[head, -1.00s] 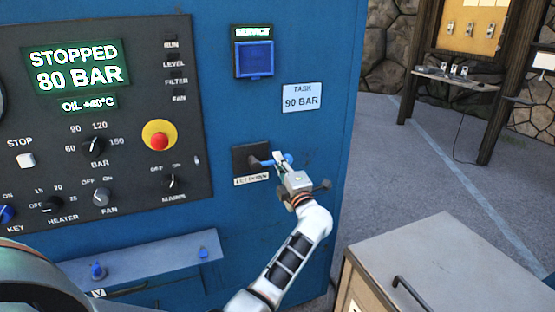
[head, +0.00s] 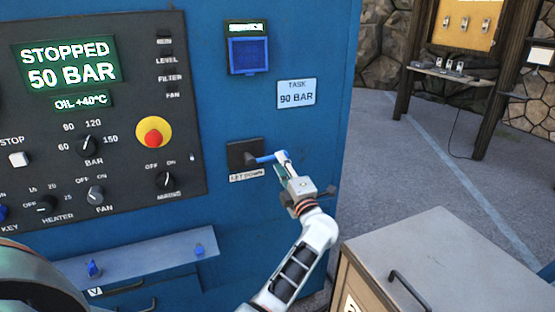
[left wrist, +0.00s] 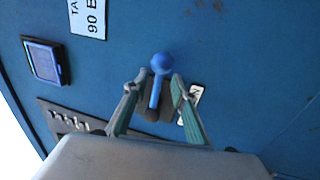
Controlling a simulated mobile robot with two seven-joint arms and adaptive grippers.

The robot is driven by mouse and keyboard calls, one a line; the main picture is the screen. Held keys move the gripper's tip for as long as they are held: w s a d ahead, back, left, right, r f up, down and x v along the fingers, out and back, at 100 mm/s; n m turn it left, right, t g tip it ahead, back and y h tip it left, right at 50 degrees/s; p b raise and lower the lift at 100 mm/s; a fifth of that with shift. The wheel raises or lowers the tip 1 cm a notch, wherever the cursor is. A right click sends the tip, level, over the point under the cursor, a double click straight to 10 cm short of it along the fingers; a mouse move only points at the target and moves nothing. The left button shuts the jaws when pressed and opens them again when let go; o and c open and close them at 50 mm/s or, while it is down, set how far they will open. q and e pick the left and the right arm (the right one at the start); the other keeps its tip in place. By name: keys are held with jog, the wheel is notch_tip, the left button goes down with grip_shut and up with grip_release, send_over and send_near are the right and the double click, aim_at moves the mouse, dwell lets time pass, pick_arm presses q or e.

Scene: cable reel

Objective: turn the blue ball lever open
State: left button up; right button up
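The blue ball lever (head: 265,158) sticks out to the right from a dark plate (head: 237,152) on the blue cabinet, above a small label that seems to read "LET DOWN". My left gripper (head: 281,161) is at the outer end of the lever and partly hides its ball. In the left wrist view, the blue ball (left wrist: 161,63) and stem lie between the two fingers of the left gripper (left wrist: 155,82). The fingers stand apart, with a gap seen on each side of the stem. My right gripper is not in view.
The display (head: 68,64) reads "STOPPED 50 BAR", and a task card (head: 296,94) reads "90 BAR". A red stop button (head: 154,132) and several knobs sit left of the lever. A grey-topped cabinet (head: 440,255) stands at lower right. Floor beyond is open.

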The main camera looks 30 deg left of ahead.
pick_arm(q)
jog(key=v, duration=0.3)
jog(key=shift+s+d, duration=0.25)
jog(key=shift+d, duration=0.1)
jog(key=s+d+f+m+t+h, duration=0.3)
jog(key=s+d+f+m+h, duration=0.45)
jog(key=m, duration=0.45)
jog(key=s+d+f+m+t+h, duration=0.35)
jog(key=s+f+m+h, duration=0.35)
jog(key=f+m+h, duration=0.35)
jog(key=s+f+m+g, duration=0.9)
jog(key=s+f, duration=0.8)
jog(key=s, duration=0.4)
jog(key=shift+d, duration=0.5)
